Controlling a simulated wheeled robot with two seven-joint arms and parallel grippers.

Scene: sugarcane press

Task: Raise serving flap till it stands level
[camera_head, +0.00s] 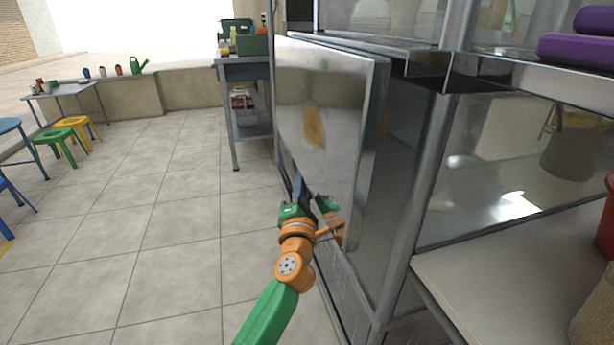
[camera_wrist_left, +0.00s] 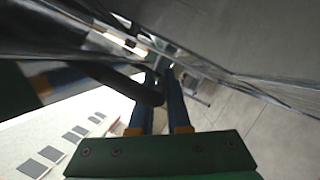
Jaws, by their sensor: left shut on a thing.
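The serving flap (camera_head: 318,110) is a shiny metal panel on the side of the metal stall. It hangs steeply down from its top edge, far from level, and reflects my arm. My left gripper (camera_head: 302,190) is at the flap's lower part, on its outer side, and is shut on it. In the left wrist view the blue fingers (camera_wrist_left: 160,105) point away from me, with a dark bar (camera_wrist_left: 130,84) passing close to them. The exact grip spot between the fingertips is hard to make out. My right gripper is not in view.
The stall's metal post (camera_head: 425,190) and a pale lower shelf (camera_head: 500,250) stand to the right. A grey side table (camera_head: 245,72) stands beyond the flap. Stools (camera_head: 62,136) are far left. The tiled floor (camera_head: 160,220) left of the flap is clear.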

